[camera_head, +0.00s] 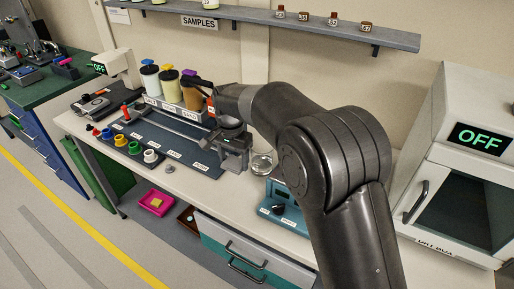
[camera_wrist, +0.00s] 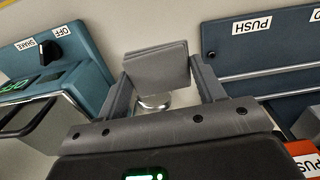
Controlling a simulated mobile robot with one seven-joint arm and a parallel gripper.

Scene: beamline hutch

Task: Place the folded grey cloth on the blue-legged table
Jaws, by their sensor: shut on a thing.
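My gripper (camera_wrist: 158,75) is shut on the folded grey cloth (camera_wrist: 157,66), a small flat layered square between the two fingers in the wrist view. In the head view my gripper (camera_head: 233,150) is over the long white bench, near the right end of the dark blue mat; the cloth is hard to tell from the grey fingers there. A table with a dark green top (camera_head: 78,77) and blue drawers below stands at the far left in the head view.
The dark mat (camera_head: 160,148) bears coloured rings and labels. Tall jars (camera_head: 150,80) stand behind it. A teal device (camera_head: 285,208) and a glass dish (camera_head: 262,160) are right of my gripper. A white oven (camera_head: 470,165) is at right. Floor at lower left is clear.

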